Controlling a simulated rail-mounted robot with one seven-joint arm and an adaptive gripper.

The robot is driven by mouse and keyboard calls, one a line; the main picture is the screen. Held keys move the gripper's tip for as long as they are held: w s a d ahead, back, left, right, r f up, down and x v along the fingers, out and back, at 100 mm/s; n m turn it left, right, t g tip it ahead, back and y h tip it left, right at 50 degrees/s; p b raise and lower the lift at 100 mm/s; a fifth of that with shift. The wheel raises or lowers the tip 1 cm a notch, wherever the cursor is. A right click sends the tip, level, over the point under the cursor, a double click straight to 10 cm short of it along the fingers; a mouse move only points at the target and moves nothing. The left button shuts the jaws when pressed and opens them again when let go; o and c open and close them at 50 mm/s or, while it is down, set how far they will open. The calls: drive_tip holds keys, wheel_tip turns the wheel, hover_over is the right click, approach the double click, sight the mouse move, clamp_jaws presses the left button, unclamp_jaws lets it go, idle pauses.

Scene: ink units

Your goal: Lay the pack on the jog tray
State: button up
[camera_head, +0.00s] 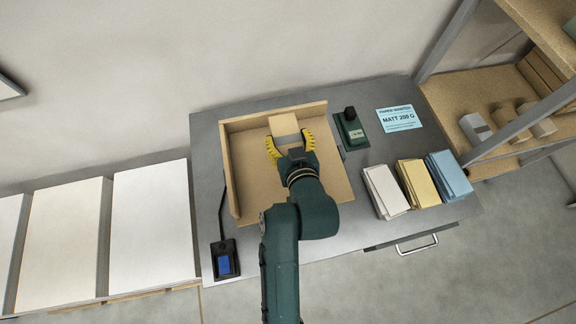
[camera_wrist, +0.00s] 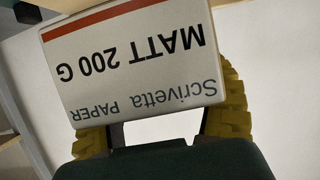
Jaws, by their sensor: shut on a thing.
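The pack (camera_head: 284,124) is a pale wrapped block between the yellow fingers of my gripper (camera_head: 287,143), over the back part of the jog tray. In the wrist view the pack (camera_wrist: 135,60) shows a white label reading "Scrivetta PAPER MATT 200 G", upside down, with a red stripe. My gripper (camera_wrist: 165,125) is shut on it. The jog tray (camera_head: 243,175) is a tan wooden board with raised walls at the back and left. I cannot tell whether the pack touches the tray.
A blue card (camera_head: 398,118) reads "MATT 200 G". A dark green device (camera_head: 351,128) stands right of the tray. White (camera_head: 385,192), yellow (camera_head: 418,183) and blue (camera_head: 449,176) stacks stand at the right. A device with a blue screen (camera_head: 224,262) sits front left. A shelf (camera_head: 470,95) is at far right.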

wheel_tip(320, 180, down, 9)
drive_tip(key=shift+r+b, duration=0.2)
drive_tip(key=shift+b, duration=0.5)
drive_tip(key=shift+f, duration=0.2)
drive_tip(key=o, duration=1.2)
drive_tip(key=shift+s+f, duration=0.1)
drive_tip(key=shift+o, duration=0.2)
